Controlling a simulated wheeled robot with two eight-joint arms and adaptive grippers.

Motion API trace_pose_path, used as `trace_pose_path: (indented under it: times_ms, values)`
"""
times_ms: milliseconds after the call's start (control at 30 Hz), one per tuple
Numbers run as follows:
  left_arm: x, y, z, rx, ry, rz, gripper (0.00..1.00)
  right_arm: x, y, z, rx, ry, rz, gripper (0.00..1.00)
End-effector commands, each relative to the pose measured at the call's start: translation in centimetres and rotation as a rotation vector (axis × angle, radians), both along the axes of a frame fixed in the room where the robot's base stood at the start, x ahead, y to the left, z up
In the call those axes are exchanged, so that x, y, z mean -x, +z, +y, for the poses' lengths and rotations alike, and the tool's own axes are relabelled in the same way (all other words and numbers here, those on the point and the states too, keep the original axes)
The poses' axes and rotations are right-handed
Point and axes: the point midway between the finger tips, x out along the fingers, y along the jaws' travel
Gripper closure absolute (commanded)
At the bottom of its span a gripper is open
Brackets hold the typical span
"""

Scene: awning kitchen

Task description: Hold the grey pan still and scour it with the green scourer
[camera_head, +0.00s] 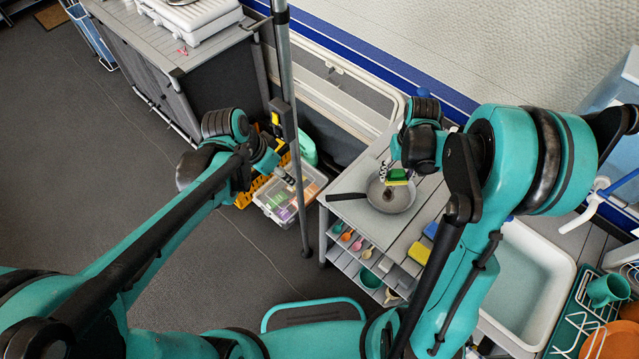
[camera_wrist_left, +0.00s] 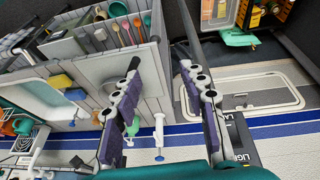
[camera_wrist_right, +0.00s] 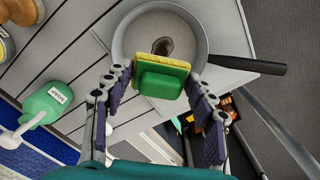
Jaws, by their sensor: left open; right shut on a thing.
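The grey pan (camera_head: 402,203) lies on the slatted counter, its black handle (camera_head: 346,196) pointing left. It also shows in the right wrist view (camera_wrist_right: 130,30), with a dark brown stain (camera_wrist_right: 163,46) inside. My right gripper (camera_head: 388,172) is shut on the green scourer (camera_wrist_right: 162,80), which has a yellow side, and holds it over the pan. Whether the scourer touches the pan I cannot tell. My left gripper (camera_head: 287,178) is open and empty, left of the handle and apart from it. In the left wrist view its fingers (camera_wrist_left: 166,95) are spread; one hides part of the pan.
A metal pole (camera_head: 295,130) stands beside my left gripper. A clear box (camera_head: 285,203) sits on the floor below it. A yellow sponge (camera_head: 419,252) lies at the counter's front, near the white sink (camera_head: 565,262). Shelves below hold coloured spoons (camera_head: 357,244).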

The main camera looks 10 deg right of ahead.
Motion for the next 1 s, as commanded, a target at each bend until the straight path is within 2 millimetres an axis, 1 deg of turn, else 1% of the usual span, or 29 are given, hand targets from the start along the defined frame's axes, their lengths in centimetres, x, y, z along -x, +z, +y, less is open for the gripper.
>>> trace_pose_path:
  times_ms: [33, 200, 300, 400, 533, 733, 1000]
  values:
    - [-0.7, -1.0, -1.3, 0.006, -0.067, 0.015, 0.57, 0.0, 0.0, 0.0, 0.0, 0.0, 0.0, 0.67]
    - [-1.5, -4.6, -5.2, 0.035, -0.293, 0.058, 0.57, 0.0, 0.0, 0.0, 0.0, 0.0, 0.0, 0.67]
    - [-1.6, -6.5, -7.0, 0.054, -0.405, 0.077, 0.57, 0.0, 0.0, 0.0, 0.0, 0.0, 0.0, 0.67]
    - [-1.5, -8.1, -8.3, 0.072, -0.491, 0.088, 0.57, 0.0, 0.0, 0.0, 0.0, 0.0, 0.0, 0.67]
    - [-1.3, -9.3, -9.4, 0.087, -0.56, 0.097, 0.57, 0.0, 0.0, 0.0, 0.0, 0.0, 0.0, 0.67]
    - [-1.1, -11.0, -10.2, 0.093, -0.588, 0.099, 0.57, 0.0, 0.0, 0.0, 0.0, 0.0, 0.0, 0.67]
    - [-0.6, -14.8, -11.9, 0.093, -0.586, 0.099, 0.57, 0.0, 0.0, 0.0, 0.0, 0.0, 0.0, 0.67]
